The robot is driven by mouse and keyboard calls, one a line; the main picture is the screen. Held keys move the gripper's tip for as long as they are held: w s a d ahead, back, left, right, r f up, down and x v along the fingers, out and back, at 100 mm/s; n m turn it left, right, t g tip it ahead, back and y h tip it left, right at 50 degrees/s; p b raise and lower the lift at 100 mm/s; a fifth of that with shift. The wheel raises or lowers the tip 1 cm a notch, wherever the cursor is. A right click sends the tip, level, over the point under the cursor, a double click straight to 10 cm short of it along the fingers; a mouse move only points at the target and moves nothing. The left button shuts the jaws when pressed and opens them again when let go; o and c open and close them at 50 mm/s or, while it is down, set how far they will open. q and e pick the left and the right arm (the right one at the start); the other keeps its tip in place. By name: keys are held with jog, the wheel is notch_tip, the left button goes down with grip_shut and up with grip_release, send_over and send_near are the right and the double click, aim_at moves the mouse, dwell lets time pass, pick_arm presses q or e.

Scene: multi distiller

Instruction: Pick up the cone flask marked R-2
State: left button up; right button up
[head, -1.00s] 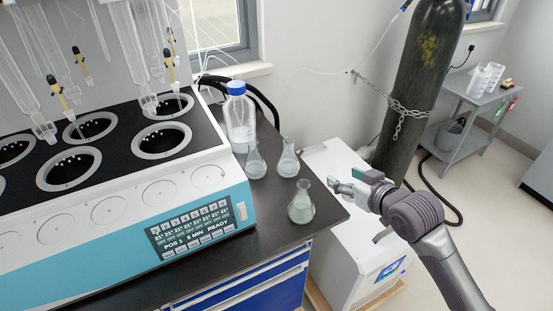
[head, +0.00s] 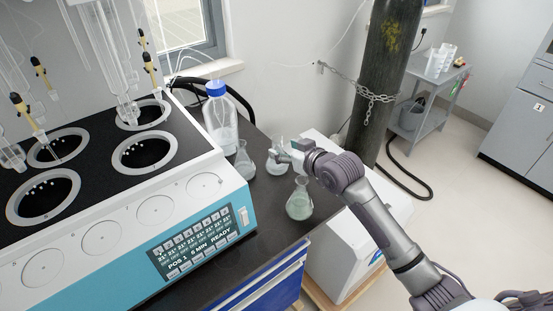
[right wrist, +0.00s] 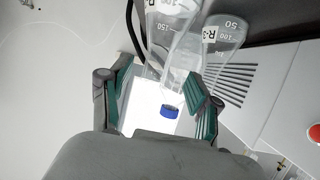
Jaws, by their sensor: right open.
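Three clear cone flasks stand on the dark bench beside the distiller: a left one (head: 243,165), a back one (head: 275,167) partly behind my right gripper, and a front one (head: 300,206) with pale liquid. My right gripper (head: 285,151) is open at the upper part of the back flask. In the right wrist view, a flask (right wrist: 172,28) shows at and beyond the open fingers (right wrist: 158,82); its label starts with R, the number cut off. My left gripper is out of view.
A blue-capped bottle (head: 220,118) stands behind the flasks. The distiller (head: 200,215) bounds the left side. A white floor unit (head: 345,250) stands right of the bench, with a chained gas cylinder (head: 385,70) behind it.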

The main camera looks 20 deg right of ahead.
aim_at(280, 147)
jog(key=shift+x, duration=2.8)
jog(key=shift+d, duration=0.2)
grip_shut()
